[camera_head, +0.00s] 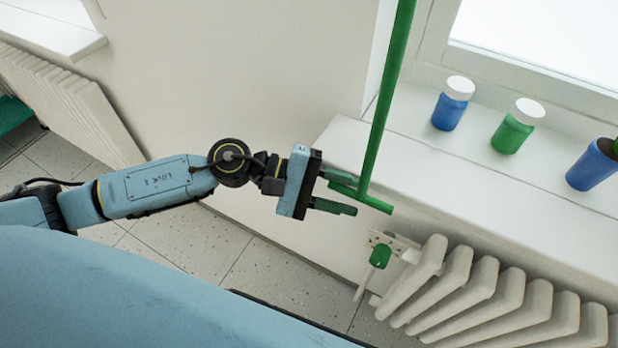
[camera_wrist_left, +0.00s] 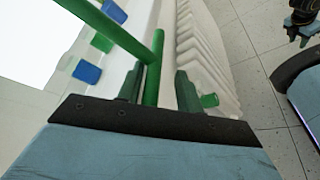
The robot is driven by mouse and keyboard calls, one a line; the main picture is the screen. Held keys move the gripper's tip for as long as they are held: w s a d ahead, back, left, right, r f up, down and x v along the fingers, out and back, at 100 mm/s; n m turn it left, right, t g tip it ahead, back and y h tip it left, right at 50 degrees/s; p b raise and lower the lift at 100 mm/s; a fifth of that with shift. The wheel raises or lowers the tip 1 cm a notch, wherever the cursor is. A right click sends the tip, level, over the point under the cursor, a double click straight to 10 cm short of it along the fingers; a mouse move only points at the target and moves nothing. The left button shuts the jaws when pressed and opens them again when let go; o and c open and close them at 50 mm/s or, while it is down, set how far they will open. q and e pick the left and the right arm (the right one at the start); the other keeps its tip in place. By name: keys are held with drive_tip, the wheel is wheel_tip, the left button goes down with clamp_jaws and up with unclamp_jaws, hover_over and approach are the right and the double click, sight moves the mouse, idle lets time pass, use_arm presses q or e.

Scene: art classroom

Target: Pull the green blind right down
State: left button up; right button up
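A green rod (camera_head: 388,100) hangs in front of the window and ends in a short green crossbar (camera_head: 376,202), together a T-shaped pull. My left gripper (camera_head: 346,194) is at the crossbar, with its dark green fingers apart. In the left wrist view the crossbar (camera_wrist_left: 153,75) lies between the open fingers, nearer the left one, with a gap to the right one. The fingers do not look closed on it. The green blind's cloth is not in view.
A white sill (camera_head: 440,185) holds a blue jar (camera_head: 449,112), a green jar (camera_head: 511,135) and a blue pot (camera_head: 592,168). A white radiator (camera_head: 470,290) with a green valve knob (camera_head: 380,256) stands below the crossbar. Tiled floor shows at the left.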

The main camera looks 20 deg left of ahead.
use_arm(q)
drive_tip(key=b+v, duration=0.3)
drive_tip(key=v, duration=1.1)
drive_tip(key=shift+a+f, duration=0.15)
drive_tip(key=shift+f, duration=0.25)
